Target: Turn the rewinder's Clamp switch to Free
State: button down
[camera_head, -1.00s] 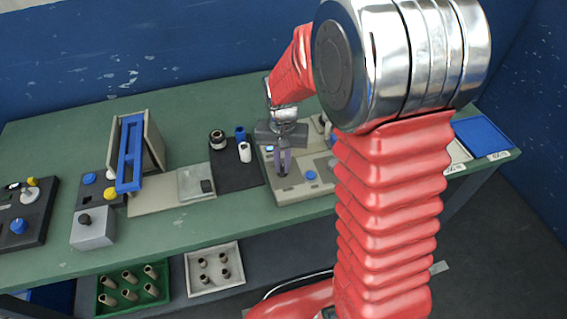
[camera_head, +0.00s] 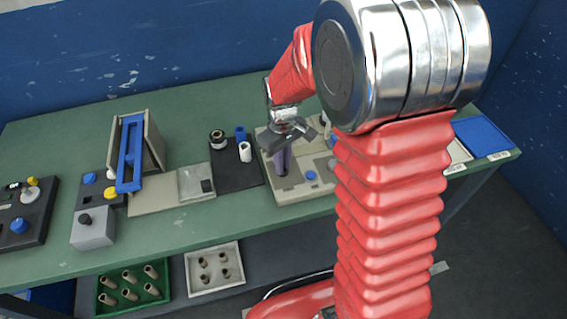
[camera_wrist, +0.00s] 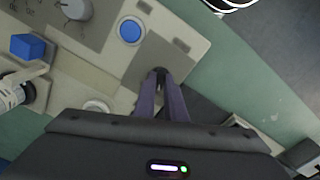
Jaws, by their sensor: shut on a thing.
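The rewinder is a beige unit (camera_head: 308,190) at the right of the green bench, with grey panels and a round blue button (camera_head: 310,175). My gripper (camera_head: 281,172) points down at its front left part. In the wrist view my purple fingers (camera_wrist: 161,74) are shut on a small dark switch knob (camera_wrist: 160,70) on a grey panel, beside the blue button (camera_wrist: 130,31). The fingers hide most of the knob, so its pointer and labels cannot be read. A grey knob (camera_wrist: 76,8) with faint markings sits farther off on the same unit.
A dark mat (camera_head: 232,178) with a white roll (camera_head: 245,152) lies left of the rewinder. In the wrist view a blue block (camera_wrist: 28,46) stands on the unit. A blue tray (camera_head: 482,137) is at the far right. My red arm hides part of the bench.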

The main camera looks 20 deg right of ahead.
jog(key=shift+n, duration=0.5)
jog(key=c, duration=1.8)
grip_release()
jog(key=shift+r, duration=0.1)
notch_tip(320, 180, up, 14)
jog(key=shift+f, duration=0.2)
